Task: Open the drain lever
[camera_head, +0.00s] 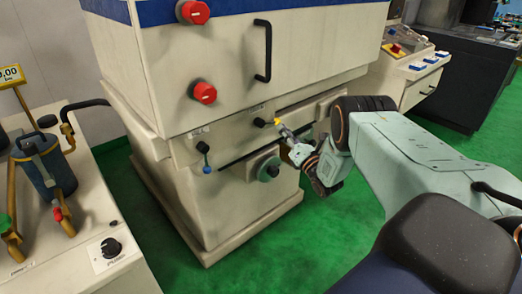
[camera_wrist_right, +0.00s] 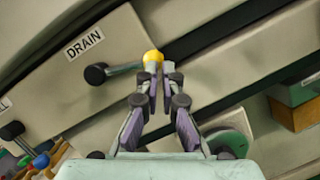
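The drain lever has a black pivot, a short metal rod and a yellow knob (camera_head: 277,121) on the front of the cream machine. In the right wrist view the yellow knob (camera_wrist_right: 153,56) sits to the right of its pivot, beside the DRAIN label (camera_wrist_right: 85,43). My right gripper (camera_head: 283,129) reaches in from the right, its tips at the knob. In the wrist view the fingers of my right gripper (camera_wrist_right: 161,70) are almost together, with the knob at the left fingertip rather than clearly between them. My left gripper is not in view.
A second lever with a blue knob (camera_head: 207,169) hangs down to the left of the drain lever. A black dial (camera_head: 270,168) sits below. Red knobs (camera_head: 203,92) and a black handle (camera_head: 263,50) are above. A cream bench (camera_head: 120,262) stands at left; green floor is clear between.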

